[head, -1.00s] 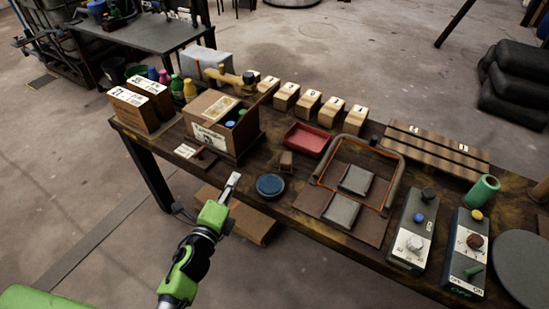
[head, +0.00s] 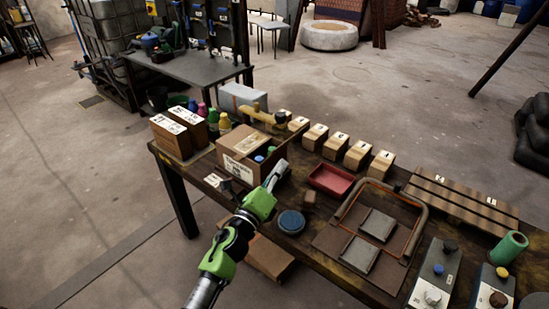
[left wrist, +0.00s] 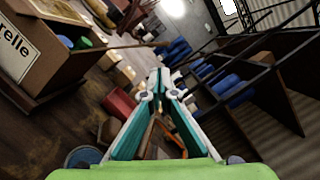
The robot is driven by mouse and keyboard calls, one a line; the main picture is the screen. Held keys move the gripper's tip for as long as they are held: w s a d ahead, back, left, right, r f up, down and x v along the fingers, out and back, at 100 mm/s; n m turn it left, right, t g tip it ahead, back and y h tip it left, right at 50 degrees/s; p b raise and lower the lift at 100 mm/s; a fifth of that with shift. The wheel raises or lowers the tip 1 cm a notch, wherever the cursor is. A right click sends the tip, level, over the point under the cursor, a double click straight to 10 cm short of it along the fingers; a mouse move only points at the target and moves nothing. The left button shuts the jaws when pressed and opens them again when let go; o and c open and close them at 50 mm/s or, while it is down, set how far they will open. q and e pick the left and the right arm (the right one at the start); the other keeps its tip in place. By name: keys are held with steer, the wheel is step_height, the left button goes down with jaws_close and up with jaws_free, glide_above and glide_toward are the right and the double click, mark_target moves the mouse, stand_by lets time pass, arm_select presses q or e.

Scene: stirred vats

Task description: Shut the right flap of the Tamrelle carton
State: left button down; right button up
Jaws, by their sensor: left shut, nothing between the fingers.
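The Tamrelle carton (head: 238,170) is a brown box with a white label, standing on the left part of the table. Its left part of the top is covered, and blue and green caps show in the open right part. The right flap (head: 284,148) stands out from the right edge, seen nearly edge-on. In the left wrist view the carton (left wrist: 60,68) is at the upper left, with part of its label. My left gripper (head: 277,172) is shut and empty, just right of the carton's front; contact with the flap cannot be told. My right gripper is not in view.
Two brown boxes (head: 172,138) and several bottles stand left of and behind the carton. A red tray (head: 331,180), a blue round lid (head: 291,222) and a small brown block (head: 309,197) lie to the right. Numbered wooden blocks (head: 336,146) line the back.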

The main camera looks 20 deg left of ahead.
arm_select(q)
steer(key=shift+w+a+r+p, duration=0.15)
steer(key=shift+a+r, duration=0.25)
steer(key=shift+a, duration=0.1)
steer(key=shift+w+a+r+p, duration=0.1)
steer(key=shift+a+r+p, duration=0.05)
steer(key=shift+a+r, duration=0.25)
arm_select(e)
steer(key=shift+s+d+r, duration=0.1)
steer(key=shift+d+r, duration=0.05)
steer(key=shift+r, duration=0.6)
arm_select(q)
steer(key=shift+a, duration=0.1)
